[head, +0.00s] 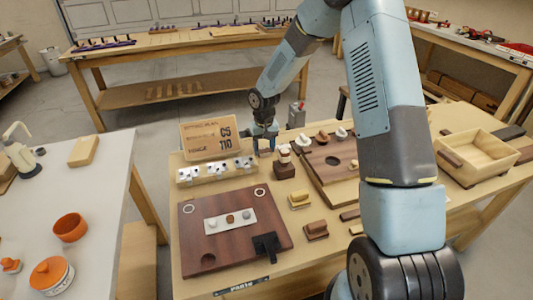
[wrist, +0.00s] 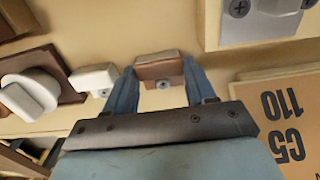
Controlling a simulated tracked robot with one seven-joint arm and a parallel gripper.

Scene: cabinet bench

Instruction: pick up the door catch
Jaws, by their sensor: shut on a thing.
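The door catch (wrist: 158,70), as I take it to be, is a small brown block with a grey top and a screw head on its face. In the wrist view it sits between the two blue fingers of my gripper (wrist: 160,78), which is shut on it. In the head view my gripper (head: 265,151) points down at the back of the bench, between the row of metal fittings (head: 216,169) and a brown block with pale knobs (head: 285,169). The catch is too small and hidden to make out there. I cannot tell whether it still touches the bench.
A printed wooden sign (head: 208,140) stands just left of my gripper. A dark panel (head: 220,232) lies in front, and another brown board (head: 318,178) with knobs lies to the right. An open wooden box (head: 481,157) is far right. Small pieces (head: 316,230) lie between.

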